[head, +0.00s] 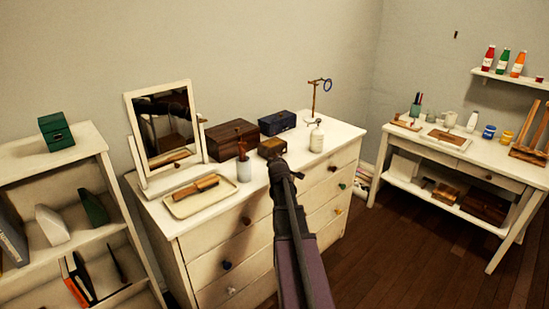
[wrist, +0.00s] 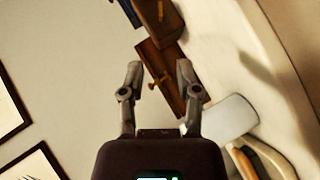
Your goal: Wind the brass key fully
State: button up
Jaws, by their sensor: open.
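A brass key (wrist: 158,82) sticks out from the side of a small brown wooden box (wrist: 190,98) in the wrist view. The box also shows on the white dresser in the head view (head: 272,147), where I cannot make out the key. My gripper (head: 282,164) is in front of the box in the head view. In the wrist view my gripper (wrist: 160,68) is open, and the key appears between its two fingers. I cannot tell how far the fingertips are from the key, and nothing is held.
The white dresser (head: 215,222) also bears a larger brown box (head: 231,138), a dark blue box (head: 277,122), a white jar (head: 317,138), a cup with brushes (head: 244,168), a tray (head: 177,208) and a tilting mirror (head: 166,125). The cup stands close beside my gripper.

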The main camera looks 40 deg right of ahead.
jog(key=b+x, duration=0.4)
jog(key=x, duration=0.9)
jog(key=shift+w+d+f+b, duration=0.2)
jog(key=shift+w+b, duration=0.1)
jog(key=shift+b, duration=0.1)
grip_shut()
jog(key=shift+a, duration=0.6)
jog(key=shift+d, duration=0.6)
jog(key=shift+r+p, duration=0.1)
jog(key=shift+p, duration=0.25)
